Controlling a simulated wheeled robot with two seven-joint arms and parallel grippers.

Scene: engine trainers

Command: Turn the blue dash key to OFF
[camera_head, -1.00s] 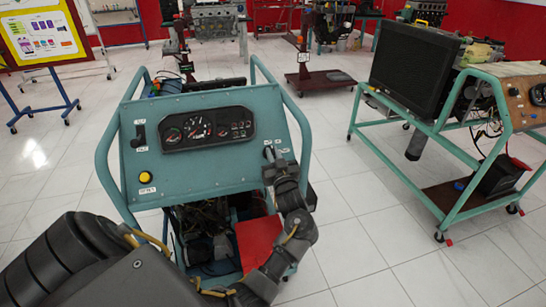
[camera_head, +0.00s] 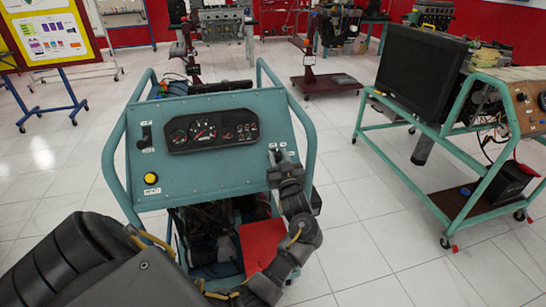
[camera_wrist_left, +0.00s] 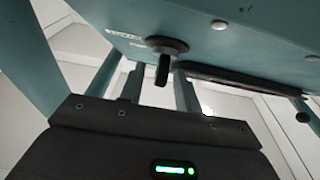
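The blue dash panel (camera_head: 215,165) is tilted on a teal tube frame. The key (camera_wrist_left: 163,66) is a dark, narrow tab on a round dark base, near the panel's right edge. My left gripper (camera_head: 275,163) is right at the key in the head view and largely covers it. In the left wrist view, two slim grey-teal bars, which look like the fingers of my left gripper (camera_wrist_left: 158,88), stand apart on either side of the key. No contact with the key is clear. The key labels are too small to read. My right gripper is not in view.
The panel also bears a gauge cluster (camera_head: 212,130), a black switch (camera_head: 146,135) and a yellow button (camera_head: 151,178). A red box-like part (camera_head: 262,243) sits low in the frame. Another teal engine stand (camera_head: 450,215) is at right, with clear tiled floor between.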

